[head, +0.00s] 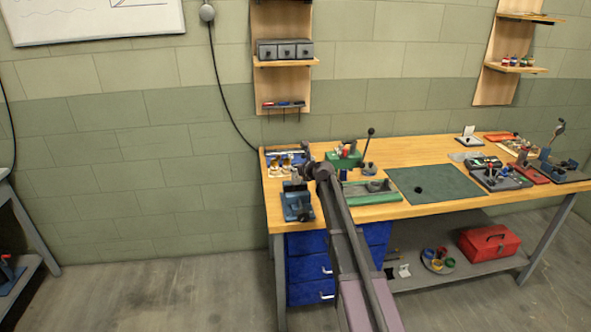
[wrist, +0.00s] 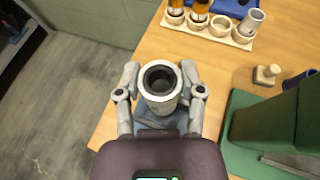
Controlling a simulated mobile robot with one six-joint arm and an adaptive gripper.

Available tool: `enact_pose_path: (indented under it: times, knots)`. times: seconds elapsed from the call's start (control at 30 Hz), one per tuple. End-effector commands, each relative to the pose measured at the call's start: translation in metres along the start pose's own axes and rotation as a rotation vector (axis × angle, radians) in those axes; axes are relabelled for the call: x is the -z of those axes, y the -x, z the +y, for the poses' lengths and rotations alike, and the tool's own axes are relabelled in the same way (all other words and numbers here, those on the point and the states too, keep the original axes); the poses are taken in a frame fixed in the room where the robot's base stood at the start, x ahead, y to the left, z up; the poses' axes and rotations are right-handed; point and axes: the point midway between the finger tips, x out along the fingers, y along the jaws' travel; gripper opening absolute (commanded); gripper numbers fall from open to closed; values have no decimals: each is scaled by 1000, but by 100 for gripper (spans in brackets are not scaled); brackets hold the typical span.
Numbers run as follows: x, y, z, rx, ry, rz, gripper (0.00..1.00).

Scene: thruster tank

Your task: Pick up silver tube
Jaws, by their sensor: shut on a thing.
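A hollow silver tube (wrist: 160,101) with a dark opening stands between the fingers of my gripper (wrist: 160,78) in the wrist view, its open end facing the camera. The fingers are shut on it from the left and right. Its lower end is hidden, so I cannot tell whether it touches the blue object (wrist: 153,124) beneath it. A smaller grey cylinder (wrist: 254,19) leans in the right end of a pale wooden rack (wrist: 206,34). In the head view my arm covers this corner, and the held tube cannot be made out.
A blue vise (head: 297,203) sits at the bench's left end. A green tray (head: 370,195) and green mat (head: 436,184) lie to the right. In the wrist view a small wooden piece (wrist: 266,75) stands on the bench, right of the tube. The bench's left edge is close.

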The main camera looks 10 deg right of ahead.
Motion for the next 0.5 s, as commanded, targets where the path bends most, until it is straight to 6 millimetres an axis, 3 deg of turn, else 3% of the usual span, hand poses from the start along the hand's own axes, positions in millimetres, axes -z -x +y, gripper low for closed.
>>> enact_pose_path:
  times: [0.03,0.5]
  knots:
    - [-12,5,0,0,0,0,2]
    - [-62,26,0,-1,0,1,2]
